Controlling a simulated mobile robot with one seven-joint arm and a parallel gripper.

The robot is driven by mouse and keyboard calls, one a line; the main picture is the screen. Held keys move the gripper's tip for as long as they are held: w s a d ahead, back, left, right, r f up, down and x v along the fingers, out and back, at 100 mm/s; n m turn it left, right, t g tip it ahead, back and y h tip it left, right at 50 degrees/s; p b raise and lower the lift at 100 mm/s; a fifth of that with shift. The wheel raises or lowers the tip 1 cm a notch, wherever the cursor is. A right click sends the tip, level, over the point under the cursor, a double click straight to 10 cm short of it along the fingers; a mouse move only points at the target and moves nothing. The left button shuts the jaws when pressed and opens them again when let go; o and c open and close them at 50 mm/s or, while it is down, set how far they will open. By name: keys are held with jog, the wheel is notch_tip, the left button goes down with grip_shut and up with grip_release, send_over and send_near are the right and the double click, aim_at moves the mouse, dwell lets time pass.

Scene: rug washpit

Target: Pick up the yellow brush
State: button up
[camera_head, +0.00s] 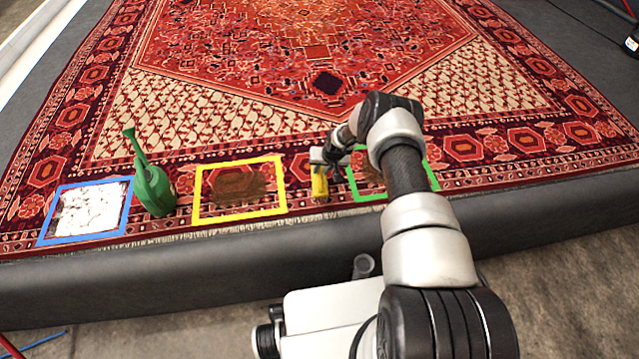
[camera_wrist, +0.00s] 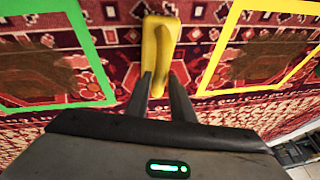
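The yellow brush (camera_head: 319,184) is at the near edge of the patterned rug, between the yellow frame and the green frame. In the wrist view the brush (camera_wrist: 160,40) lies just beyond my fingertips, its narrower end reaching down between them. My gripper (camera_wrist: 160,76) has its two dark fingers apart, one on each side of that narrow end. I cannot tell whether either finger touches it. In the head view my gripper (camera_head: 334,172) is right beside the brush, and my wrist hides part of the area.
The yellow frame (camera_head: 240,216) and green frame (camera_head: 366,197) lie flat around dark stains. A blue frame (camera_head: 88,236) surrounds a white patch farther left. The rug (camera_head: 270,60) is clear behind.

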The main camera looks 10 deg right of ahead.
aim_at(320, 171)
jog(key=b+x, duration=0.1)
jog(key=x, duration=0.2)
jog(key=shift+f, duration=0.2)
jog(key=shift+c, duration=0.5)
grip_shut()
jog(key=shift+r, duration=0.1)
notch_tip(320, 171, up, 10)
jog(key=p, duration=0.3)
